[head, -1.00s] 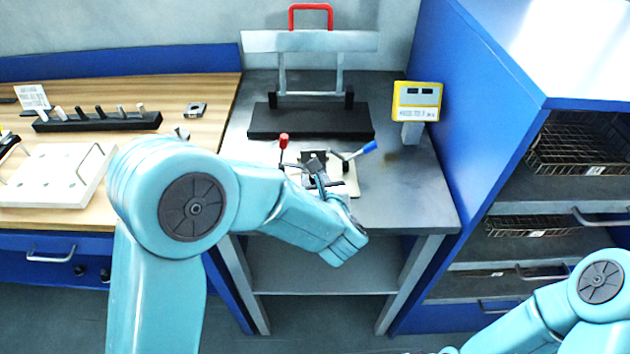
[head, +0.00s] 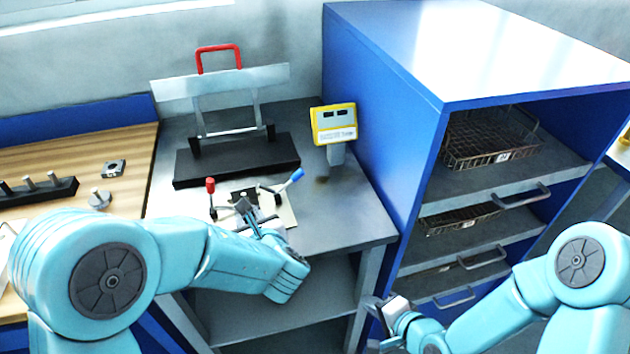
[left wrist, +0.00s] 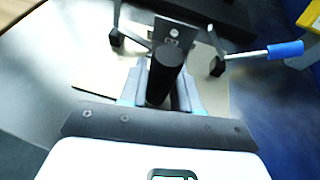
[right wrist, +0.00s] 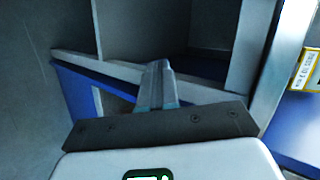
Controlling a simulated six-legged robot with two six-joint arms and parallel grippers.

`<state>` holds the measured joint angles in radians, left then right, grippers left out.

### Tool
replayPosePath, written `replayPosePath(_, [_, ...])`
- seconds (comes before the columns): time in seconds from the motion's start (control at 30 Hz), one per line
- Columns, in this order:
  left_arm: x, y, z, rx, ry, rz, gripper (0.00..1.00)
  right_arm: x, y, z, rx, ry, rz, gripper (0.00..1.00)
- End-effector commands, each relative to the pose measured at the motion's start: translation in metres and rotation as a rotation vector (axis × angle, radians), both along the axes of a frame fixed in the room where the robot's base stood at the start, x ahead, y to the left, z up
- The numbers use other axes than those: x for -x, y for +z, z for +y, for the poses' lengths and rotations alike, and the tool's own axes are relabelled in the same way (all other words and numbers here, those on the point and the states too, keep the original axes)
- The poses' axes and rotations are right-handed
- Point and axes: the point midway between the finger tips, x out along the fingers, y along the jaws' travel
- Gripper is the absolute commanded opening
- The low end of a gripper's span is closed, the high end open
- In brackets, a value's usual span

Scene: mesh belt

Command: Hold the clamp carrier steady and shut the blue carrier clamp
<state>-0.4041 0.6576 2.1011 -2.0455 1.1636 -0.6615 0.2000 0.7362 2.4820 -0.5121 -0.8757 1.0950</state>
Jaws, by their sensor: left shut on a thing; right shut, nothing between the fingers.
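The clamp carrier (head: 287,216) is a pale plate with a dark centre block, lying on the grey bench. The blue carrier clamp (head: 291,180) leans outward to the right on its metal lever; its blue handle (left wrist: 285,50) also shows in the left wrist view. A red-handled clamp (head: 210,186) stands upright at the carrier's left. My left gripper (head: 247,210) is shut on the carrier's black post (left wrist: 163,80), which shows between its fingers. My right gripper (head: 376,308) is shut and empty, in front of the bench and low to the right; its fingers (right wrist: 158,85) meet.
A black press base (head: 237,160) with a red handle (head: 219,58) stands behind the carrier. A yellow display (head: 334,123) is at the back right. A blue cabinet (head: 385,110) with wire baskets (head: 490,145) and protruding drawer handles borders the bench's right side.

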Motion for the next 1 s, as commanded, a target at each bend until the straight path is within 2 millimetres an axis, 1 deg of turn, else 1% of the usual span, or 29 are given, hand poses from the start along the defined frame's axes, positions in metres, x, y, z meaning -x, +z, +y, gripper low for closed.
replayPosePath(0.03, [0.000,0.000,0.000,0.000,0.000,0.000,0.00,-0.012,0.023,0.001,-0.103,-0.045,-0.044,0.00])
replayPosePath(0.07, [0.000,0.000,0.000,0.000,0.000,0.000,0.00,-0.018,0.037,0.002,-0.172,-0.068,-0.065,0.00])
replayPosePath(0.1, [0.000,0.000,0.000,0.000,0.000,0.000,0.00,-0.024,0.056,0.003,-0.268,-0.090,-0.087,0.00])
replayPosePath(0.17, [0.000,0.000,0.000,0.000,0.000,0.000,0.00,-0.031,0.084,0.006,-0.410,-0.110,-0.118,0.00])
replayPosePath(0.2, [0.000,0.000,0.000,0.000,0.000,0.000,0.00,-0.035,0.103,0.008,-0.501,-0.112,-0.133,0.00])
replayPosePath(0.27, [0.000,0.000,0.000,0.000,0.000,0.000,0.00,-0.040,0.129,0.011,-0.626,-0.103,-0.154,0.00])
replayPosePath(0.3, [0.000,0.000,0.000,0.000,0.000,0.000,0.00,-0.044,0.146,0.013,-0.703,-0.088,-0.168,0.00])
replayPosePath(0.37, [0.000,0.000,0.000,0.000,0.000,-0.001,0.00,-0.057,0.174,0.017,-0.790,-0.050,-0.216,0.00])
replayPosePath(0.4, [0.000,0.000,0.000,0.000,0.000,-0.001,0.00,-0.069,0.181,0.020,-0.781,-0.037,-0.258,0.00])
replayPosePath(0.5, [0.000,0.000,0.000,0.000,0.000,-0.001,0.00,-0.094,0.180,0.023,-0.684,-0.036,-0.342,0.00])
replayPosePath(0.6, [0.000,0.001,0.000,0.000,0.000,-0.001,0.00,-0.106,0.177,0.025,-0.616,-0.039,-0.386,0.00])
replayPosePath(0.7, [0.000,0.000,0.000,0.000,0.000,-0.001,0.00,-0.111,0.176,0.025,-0.589,-0.042,-0.403,0.00])
replayPosePath(1.0, [0.000,0.000,0.000,0.000,0.000,-0.001,0.00,-0.112,0.175,0.025,-0.585,-0.043,-0.403,0.00])
